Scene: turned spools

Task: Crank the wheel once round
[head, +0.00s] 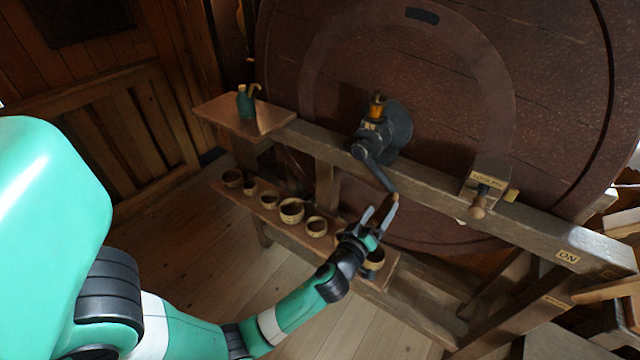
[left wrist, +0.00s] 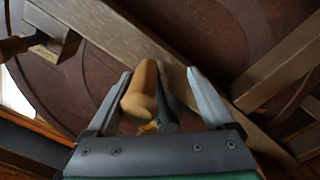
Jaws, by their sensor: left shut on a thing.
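A dark metal crank (head: 374,172) is mounted on a wooden beam in front of a large dark round wooden wheel (head: 440,75). Its arm slants down and to the right from the hub (head: 392,128). My left gripper (head: 378,214) is at the lower end of the crank arm, shut on the crank's wooden handle. In the left wrist view the tan handle (left wrist: 140,92) lies between the two fingers of my left gripper (left wrist: 162,100), with the dark crank arm beside it. The fingers partly hide the handle in the head view. My right gripper is not in view.
Several small bowls (head: 291,210) stand on a low shelf below the beam. A teal bottle (head: 246,102) stands on a small board at the left. A labelled block (head: 491,178) with a wooden knob (head: 478,208) sits right of the crank.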

